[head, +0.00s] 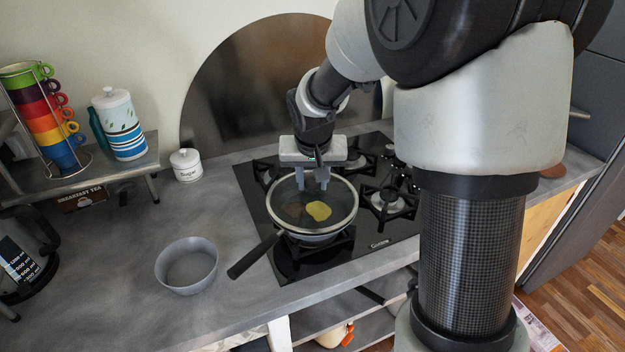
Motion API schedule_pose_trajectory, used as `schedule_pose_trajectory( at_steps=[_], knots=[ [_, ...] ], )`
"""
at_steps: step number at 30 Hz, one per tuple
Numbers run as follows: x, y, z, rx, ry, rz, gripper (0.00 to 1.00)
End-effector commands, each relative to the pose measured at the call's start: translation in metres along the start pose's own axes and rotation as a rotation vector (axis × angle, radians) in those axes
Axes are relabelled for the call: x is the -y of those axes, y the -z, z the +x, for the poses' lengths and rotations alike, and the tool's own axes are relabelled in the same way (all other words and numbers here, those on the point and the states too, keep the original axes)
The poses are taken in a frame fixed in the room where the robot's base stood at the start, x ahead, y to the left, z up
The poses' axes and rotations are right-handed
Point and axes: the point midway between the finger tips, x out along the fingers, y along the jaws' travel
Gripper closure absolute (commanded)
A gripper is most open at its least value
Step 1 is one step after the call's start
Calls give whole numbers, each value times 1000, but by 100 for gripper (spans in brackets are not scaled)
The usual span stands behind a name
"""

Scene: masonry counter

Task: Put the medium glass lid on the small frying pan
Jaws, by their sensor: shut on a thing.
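The glass lid (335,221) with a pale rim is over the small frying pan (254,257) on the hob. The pan's dark handle points to the front left. Through the glass I see a yellow food piece and a brownish one in the pan. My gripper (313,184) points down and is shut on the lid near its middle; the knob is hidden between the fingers. The lid looks about level and roughly centred on the pan. I cannot tell whether its rim touches the pan or is slightly above it.
The black gas hob (277,189) has several burner grates. A grey bowl (187,266) stands on the counter to the left. A white sugar jar (186,165) is behind it. A small shelf (140,160) holds stacked cups and a canister. The counter between bowl and jar is clear.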

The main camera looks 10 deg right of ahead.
Motion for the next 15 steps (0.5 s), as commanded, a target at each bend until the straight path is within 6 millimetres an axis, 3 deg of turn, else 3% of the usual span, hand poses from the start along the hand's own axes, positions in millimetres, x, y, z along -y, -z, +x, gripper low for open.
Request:
schedule_pose_trajectory(
  at_steps=[11, 12, 15],
  knots=[
    [0, -1, 5, -3, 1, 0, 100],
    [0, -1, 4, -3, 1, 0, 65],
    [0, -1, 4, -2, 1, 0, 49]
  ],
)
